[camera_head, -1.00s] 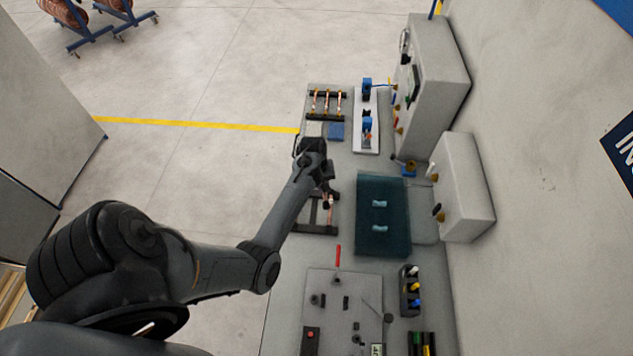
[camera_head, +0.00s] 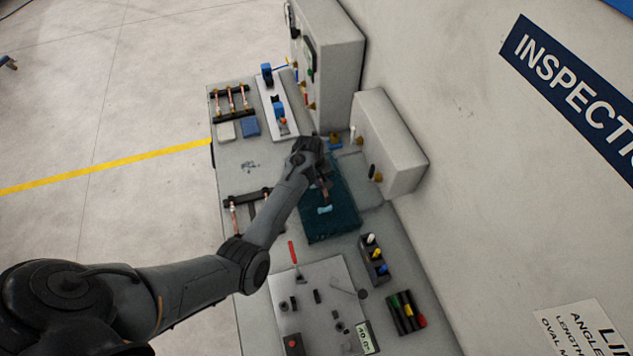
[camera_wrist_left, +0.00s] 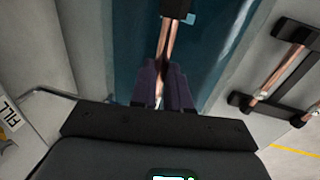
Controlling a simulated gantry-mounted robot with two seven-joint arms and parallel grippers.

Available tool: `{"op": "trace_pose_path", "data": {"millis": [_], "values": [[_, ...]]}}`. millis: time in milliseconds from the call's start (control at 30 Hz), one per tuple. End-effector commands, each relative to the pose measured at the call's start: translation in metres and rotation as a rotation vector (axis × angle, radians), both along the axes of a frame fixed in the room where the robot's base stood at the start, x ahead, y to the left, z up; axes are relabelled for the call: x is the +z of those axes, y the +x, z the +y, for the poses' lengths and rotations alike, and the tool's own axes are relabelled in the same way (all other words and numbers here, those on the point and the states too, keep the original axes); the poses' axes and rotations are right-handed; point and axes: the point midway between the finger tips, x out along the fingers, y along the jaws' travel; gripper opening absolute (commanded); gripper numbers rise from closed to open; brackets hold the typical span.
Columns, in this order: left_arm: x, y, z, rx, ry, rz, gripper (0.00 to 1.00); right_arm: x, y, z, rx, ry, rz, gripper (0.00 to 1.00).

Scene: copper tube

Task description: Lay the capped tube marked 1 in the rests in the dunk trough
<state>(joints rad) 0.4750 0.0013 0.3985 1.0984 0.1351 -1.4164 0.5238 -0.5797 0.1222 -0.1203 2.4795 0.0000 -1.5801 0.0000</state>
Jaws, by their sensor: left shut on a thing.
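My left gripper (camera_head: 322,180) is over the teal dunk trough (camera_head: 343,226) and is shut on a copper tube (camera_head: 324,193). In the left wrist view the tube (camera_wrist_left: 168,42) runs forward from between the dark fingers (camera_wrist_left: 162,88), with a black piece (camera_wrist_left: 177,8) at its far end. One light blue rest (camera_head: 324,210) shows by the tube in the head view. A bit of light blue rest (camera_wrist_left: 190,19) also shows beside the black piece. I cannot tell whether the tube touches the rests. The mark on the tube is not readable. My right gripper is not in view.
A black rack (camera_head: 232,202) with copper tubes stands left of the trough. Another tube rack (camera_head: 231,103) is at the far left. A grey cabinet (camera_head: 390,145) stands close on the right. A fixture plate (camera_head: 318,290) and a red-handled tool (camera_head: 293,252) lie in front.

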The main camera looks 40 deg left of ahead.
Motion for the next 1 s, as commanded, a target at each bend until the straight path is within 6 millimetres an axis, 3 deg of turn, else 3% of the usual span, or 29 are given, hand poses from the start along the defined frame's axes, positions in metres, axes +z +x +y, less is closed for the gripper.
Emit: {"op": "trace_pose_path", "data": {"millis": [400, 1000], "values": [[0.003, 0.000, 0.000, 0.002, 0.000, 0.000, 0.00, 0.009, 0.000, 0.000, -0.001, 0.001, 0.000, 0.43], [-0.057, 0.000, 0.000, 0.000, 0.000, 0.000, 0.00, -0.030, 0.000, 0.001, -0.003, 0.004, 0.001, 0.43]]}}
